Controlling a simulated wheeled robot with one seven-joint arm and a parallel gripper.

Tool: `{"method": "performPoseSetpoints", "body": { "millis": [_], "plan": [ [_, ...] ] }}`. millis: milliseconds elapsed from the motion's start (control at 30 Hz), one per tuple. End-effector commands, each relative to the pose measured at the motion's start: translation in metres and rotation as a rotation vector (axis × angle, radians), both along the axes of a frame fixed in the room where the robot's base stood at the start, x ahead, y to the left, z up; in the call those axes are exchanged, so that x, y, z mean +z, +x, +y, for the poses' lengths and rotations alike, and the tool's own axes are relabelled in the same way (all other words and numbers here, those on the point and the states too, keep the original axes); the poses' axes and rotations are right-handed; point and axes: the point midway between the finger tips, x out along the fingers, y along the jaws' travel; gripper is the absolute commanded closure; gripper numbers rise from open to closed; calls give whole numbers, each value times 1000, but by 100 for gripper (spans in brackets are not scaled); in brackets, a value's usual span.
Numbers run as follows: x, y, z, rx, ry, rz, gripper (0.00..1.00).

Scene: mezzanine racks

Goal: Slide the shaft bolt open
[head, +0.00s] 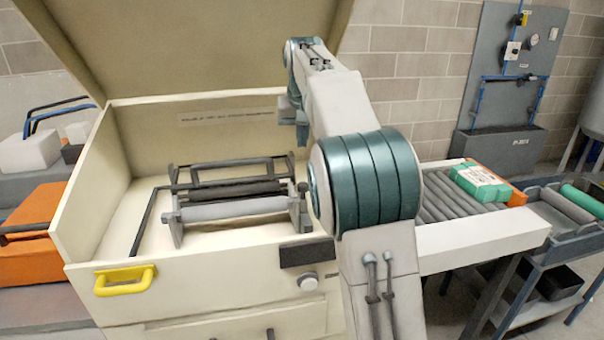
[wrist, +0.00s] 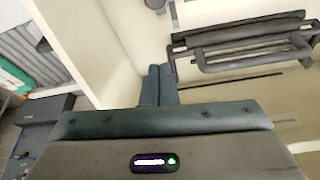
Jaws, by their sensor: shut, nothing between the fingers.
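An open cream machine box holds a roller frame (head: 178,225) with a light grey roller (head: 235,208) and a dark roller (head: 235,190). A small dark upright part (head: 303,190) stands at the frame's right end; it may be the shaft bolt, but I cannot tell for sure. My gripper (head: 302,138) points down inside the box, above and behind the frame's right end, apart from it. In the wrist view my gripper (wrist: 160,70) has its two fingers together and empty, with the roller frame (wrist: 245,60) to their right.
The raised lid (head: 200,50) stands over the box. A yellow handle (head: 125,281) and a round knob (head: 308,282) are on the front. A roller conveyor (head: 440,200) with a green and white box (head: 480,182) lies right.

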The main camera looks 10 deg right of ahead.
Motion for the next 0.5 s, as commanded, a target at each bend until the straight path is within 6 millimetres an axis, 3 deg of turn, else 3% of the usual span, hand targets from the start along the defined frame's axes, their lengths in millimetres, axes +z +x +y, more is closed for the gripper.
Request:
{"method": "performPoseSetpoints", "body": {
  "millis": [267, 500],
  "plan": [
    [-9, 3, 0, 0, 0, 1, 100],
    [-52, 17, -3, 0, 0, 3, 100]
  ]
}}
